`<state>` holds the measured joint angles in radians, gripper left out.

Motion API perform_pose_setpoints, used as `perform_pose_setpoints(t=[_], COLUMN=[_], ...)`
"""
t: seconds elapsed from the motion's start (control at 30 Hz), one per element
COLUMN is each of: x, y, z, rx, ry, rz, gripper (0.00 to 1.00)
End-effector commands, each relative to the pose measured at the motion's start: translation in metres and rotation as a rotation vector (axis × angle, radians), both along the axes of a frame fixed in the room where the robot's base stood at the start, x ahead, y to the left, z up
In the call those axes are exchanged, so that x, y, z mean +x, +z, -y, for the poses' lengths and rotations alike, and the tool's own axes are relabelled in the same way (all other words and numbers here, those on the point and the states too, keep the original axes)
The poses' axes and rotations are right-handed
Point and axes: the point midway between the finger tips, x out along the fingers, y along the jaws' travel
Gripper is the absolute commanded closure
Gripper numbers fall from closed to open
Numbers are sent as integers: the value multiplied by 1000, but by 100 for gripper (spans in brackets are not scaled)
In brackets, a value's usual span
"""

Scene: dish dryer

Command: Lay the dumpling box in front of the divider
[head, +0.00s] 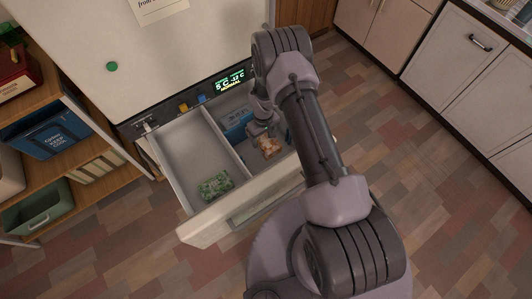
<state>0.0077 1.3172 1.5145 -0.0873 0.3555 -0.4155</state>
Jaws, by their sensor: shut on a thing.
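My gripper (264,131) points down into the right compartment of the open drawer (192,231). It is shut on a small orange-brown package (269,146), seemingly the dumpling box, though its label is too small to read. I cannot tell whether the package touches the drawer floor. A pale divider (222,138) runs from the back of the drawer toward its front and splits it in two. The fingertips are partly hidden by my wrist and the package.
A green package (215,186) lies in the left compartment near the front. A blue box (238,126) is at the back of the right compartment, beside my gripper. The left compartment's back is bare. A wooden shelf (85,110) with bins stands at the left.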

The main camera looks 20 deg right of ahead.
Motion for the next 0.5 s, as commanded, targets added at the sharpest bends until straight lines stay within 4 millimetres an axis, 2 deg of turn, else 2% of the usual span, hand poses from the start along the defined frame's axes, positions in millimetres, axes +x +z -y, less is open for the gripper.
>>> perform_pose_setpoints(t=[0.03,0.1,0.33,0.4,0.5], x=[-1,-1,-1,-1,0], y=[-17,-36,-82,-89,-86], z=[0,0,0,0,0], rx=[0,0,0,0,0], ry=[0,-1,-1,-2,-2], rz=[-2,-2,-1,-1,0], gripper=[87,87,87,87,88])
